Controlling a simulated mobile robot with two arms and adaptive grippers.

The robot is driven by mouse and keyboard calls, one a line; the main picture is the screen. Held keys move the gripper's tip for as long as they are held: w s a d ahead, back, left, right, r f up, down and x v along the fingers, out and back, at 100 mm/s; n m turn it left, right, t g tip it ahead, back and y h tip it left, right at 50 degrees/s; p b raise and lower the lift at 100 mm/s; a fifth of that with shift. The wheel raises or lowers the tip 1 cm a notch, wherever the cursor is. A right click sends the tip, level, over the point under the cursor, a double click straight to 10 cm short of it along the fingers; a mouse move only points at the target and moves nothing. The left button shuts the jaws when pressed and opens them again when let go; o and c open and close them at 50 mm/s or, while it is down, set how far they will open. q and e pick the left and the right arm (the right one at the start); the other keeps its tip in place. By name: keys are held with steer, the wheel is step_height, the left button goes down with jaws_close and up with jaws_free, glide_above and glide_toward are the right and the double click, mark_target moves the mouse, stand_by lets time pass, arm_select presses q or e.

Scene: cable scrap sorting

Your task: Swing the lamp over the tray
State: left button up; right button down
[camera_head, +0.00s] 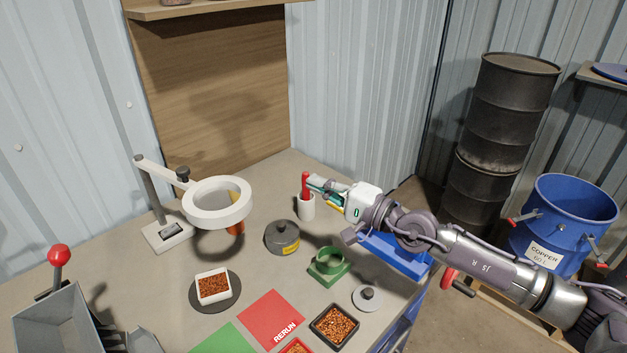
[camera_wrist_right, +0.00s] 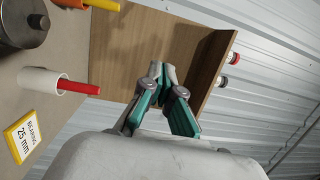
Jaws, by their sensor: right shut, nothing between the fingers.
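The lamp is a white ring head (camera_head: 217,203) on a jointed arm, with a post and a pale base (camera_head: 168,234) at the back left of the bench. A small white tray (camera_head: 214,298) of copper-coloured granules sits on a dark round disc, in front of the ring; the ring appears above and behind it. My right gripper (camera_head: 314,186) is at the back right of the bench, well right of the lamp, near a white cup holding a red stick (camera_head: 306,183). In the wrist view its teal fingers (camera_wrist_right: 166,72) are shut and empty. My left gripper is out of view.
A grey lidded pot (camera_head: 282,238) and a green ring stand (camera_head: 329,266) stand mid-bench. A black tray of granules (camera_head: 334,326) and red RERUN mat (camera_head: 271,317) lie in front. A grey hopper with a red-knobbed lever (camera_head: 59,255) is left.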

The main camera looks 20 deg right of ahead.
arm_select(q)
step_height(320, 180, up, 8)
steer(key=p, duration=0.8)
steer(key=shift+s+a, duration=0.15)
arm_select(e)
steer(key=w+a+f+g, duration=0.1)
steer(key=w+a, duration=0.4)
steer(key=a, duration=0.5)
steer(key=shift+w+a+f+n, duration=0.15)
steer(key=shift+a+f+n, duration=0.05)
steer(key=shift+n, duration=0.2)
steer(key=shift+a, duration=0.1)
